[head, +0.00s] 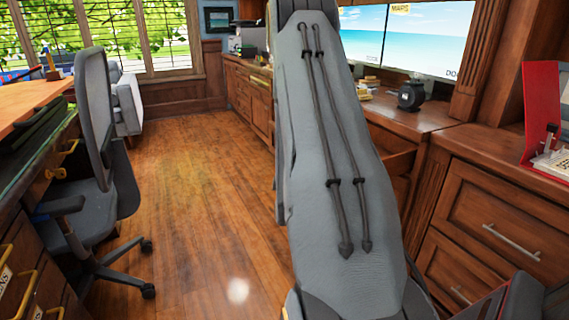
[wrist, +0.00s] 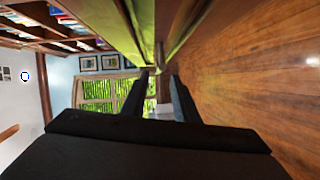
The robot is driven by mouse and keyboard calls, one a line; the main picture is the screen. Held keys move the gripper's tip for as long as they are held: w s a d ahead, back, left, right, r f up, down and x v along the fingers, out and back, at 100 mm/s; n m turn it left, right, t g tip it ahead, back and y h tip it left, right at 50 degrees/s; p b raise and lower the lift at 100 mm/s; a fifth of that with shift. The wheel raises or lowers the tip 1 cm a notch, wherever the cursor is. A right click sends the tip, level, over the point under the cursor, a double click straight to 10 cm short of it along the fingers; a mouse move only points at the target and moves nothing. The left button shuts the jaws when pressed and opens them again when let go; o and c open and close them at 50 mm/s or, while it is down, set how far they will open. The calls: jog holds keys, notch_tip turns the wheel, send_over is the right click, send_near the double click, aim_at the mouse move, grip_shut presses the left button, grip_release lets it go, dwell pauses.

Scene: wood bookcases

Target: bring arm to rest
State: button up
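My arm (head: 335,170) rises through the middle of the head view as a grey link with dark cables, hiding part of the cabinets and desk behind it. My gripper (wrist: 160,78) shows in the wrist view, with two dark fingers apart and nothing seen held between them. The gripper is not seen in the head view. The wrist picture is turned sideways, with the wood floor (wrist: 245,75) on the right and the window (wrist: 98,93) beyond the fingers.
A grey office chair (head: 95,160) stands at the left by a desk (head: 30,100). Wood cabinets (head: 480,205) line the right, with a drawer (head: 392,155) apparently pulled out. A black round object (head: 411,95) and a red binder-like item (head: 540,110) stand on top. The middle floor (head: 195,190) is clear.

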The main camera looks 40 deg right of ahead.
jog(key=shift+s+a, duration=0.25)
jog(key=shift+s, duration=0.1)
dwell(0.3)
